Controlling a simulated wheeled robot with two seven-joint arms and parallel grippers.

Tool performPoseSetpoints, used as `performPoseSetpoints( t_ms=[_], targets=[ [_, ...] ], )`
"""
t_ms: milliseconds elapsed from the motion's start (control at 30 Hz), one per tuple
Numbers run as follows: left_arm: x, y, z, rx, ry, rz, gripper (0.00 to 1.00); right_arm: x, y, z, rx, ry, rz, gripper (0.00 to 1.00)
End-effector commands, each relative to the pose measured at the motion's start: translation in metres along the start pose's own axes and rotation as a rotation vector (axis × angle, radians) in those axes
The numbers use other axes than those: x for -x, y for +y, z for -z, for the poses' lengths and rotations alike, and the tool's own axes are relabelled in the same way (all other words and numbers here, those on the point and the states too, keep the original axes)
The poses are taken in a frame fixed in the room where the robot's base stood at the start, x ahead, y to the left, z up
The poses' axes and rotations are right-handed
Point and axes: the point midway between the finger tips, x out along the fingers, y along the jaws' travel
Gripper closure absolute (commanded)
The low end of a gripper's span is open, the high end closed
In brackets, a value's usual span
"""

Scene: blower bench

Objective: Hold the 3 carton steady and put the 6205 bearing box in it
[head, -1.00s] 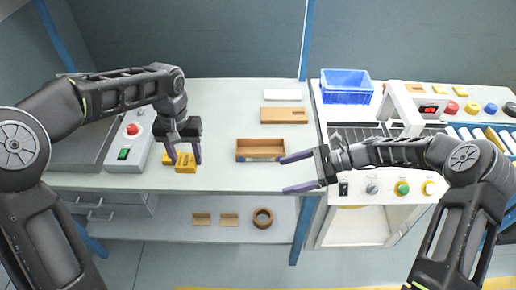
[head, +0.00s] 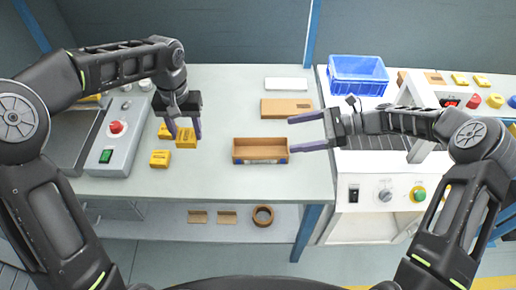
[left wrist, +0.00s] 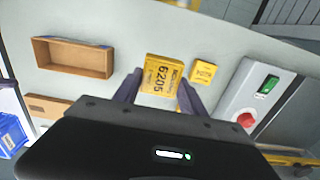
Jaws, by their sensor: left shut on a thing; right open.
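The 6205 bearing box (head: 186,138) is yellow, and its printed 6205 shows in the left wrist view (left wrist: 162,76). My left gripper (head: 185,130) is shut on it, one finger on each side, left of the carton. The open-topped brown carton (head: 260,161) stands in the middle of the bench and looks empty; it also shows in the left wrist view (left wrist: 72,70). No number is legible on it. My right gripper (head: 291,133) is open and empty, its fingers pointing left at the carton's back right corner. I cannot tell whether the lower finger touches it.
Smaller yellow boxes (head: 159,159) (head: 165,131) lie near the left gripper. A control box with a red button (head: 116,127) stands left. A flat brown carton (head: 287,108) and a white block (head: 286,84) lie behind. A blue crate (head: 358,75) stands back right.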

Motion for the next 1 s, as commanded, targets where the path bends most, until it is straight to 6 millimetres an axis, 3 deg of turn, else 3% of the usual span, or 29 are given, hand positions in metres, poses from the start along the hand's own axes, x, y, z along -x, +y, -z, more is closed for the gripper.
performPoseSetpoints(
  t_ms=[100,467,1000],
  targets=[
    [-0.019,0.0,0.0,0.0,0.001,0.0,0.98,-0.006,0.0,0.019,0.0,0.0,0.0,0.16],
    [-0.055,0.0,0.0,0.0,0.001,0.0,0.98,-0.016,0.0,0.053,0.0,0.0,0.0,0.16],
    [-0.058,0.0,0.0,0.0,0.001,0.0,0.98,-0.018,0.0,0.055,0.0,0.0,0.0,0.16]
  ],
)
